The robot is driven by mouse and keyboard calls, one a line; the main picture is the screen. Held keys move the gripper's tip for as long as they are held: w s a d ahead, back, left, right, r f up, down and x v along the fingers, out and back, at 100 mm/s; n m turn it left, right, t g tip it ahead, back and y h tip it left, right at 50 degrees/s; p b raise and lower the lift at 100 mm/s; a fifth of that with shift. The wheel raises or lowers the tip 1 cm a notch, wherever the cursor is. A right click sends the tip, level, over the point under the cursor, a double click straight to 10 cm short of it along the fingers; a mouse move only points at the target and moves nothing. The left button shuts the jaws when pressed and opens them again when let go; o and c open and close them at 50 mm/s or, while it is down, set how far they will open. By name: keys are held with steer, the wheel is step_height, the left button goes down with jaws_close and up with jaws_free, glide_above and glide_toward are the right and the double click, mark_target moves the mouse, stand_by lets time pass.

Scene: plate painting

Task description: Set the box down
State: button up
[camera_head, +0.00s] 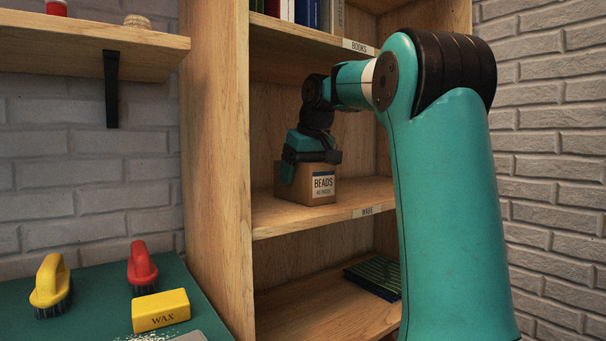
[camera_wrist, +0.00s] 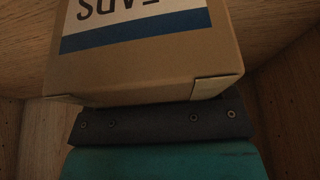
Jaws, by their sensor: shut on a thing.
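The brown cardboard box (camera_head: 322,193) has a white and blue label reading BEADS. It is on or just above the middle shelf (camera_head: 285,222) of the wooden shelf unit, and I cannot tell whether its bottom touches the board. My gripper (camera_head: 300,165) is at the top left of the box and shut on it. In the wrist view the box (camera_wrist: 150,72) fills the upper middle, close against a dark gripper finger (camera_wrist: 160,124). The far side of the grip is hidden.
The shelf edge carries a label (camera_head: 367,210), and a BOOKS label (camera_head: 358,47) marks the board above. A dark green flat item (camera_head: 375,274) lies on the lower shelf. Brushes (camera_head: 142,270) and a yellow WAX block (camera_head: 161,310) are on the green table at left.

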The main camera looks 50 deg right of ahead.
steer(key=o, duration=1.2)
steer(key=shift+c, duration=0.2)
steer(key=shift+r+p, duration=0.25)
steer(key=shift+p, duration=0.05)
steer(key=shift+s+r+p, duration=0.25)
steer(key=shift+r+p, duration=0.25)
steer(key=shift+r, duration=0.15)
steer(key=s+a, duration=0.1)
steer(key=s, duration=0.3)
steer(key=s+a, duration=0.1)
steer(key=s, duration=0.2)
steer(key=s+a, duration=0.1)
steer(key=s, duration=0.3)
steer(key=shift+s+f, duration=0.25)
steer(key=shift+s, duration=0.1)
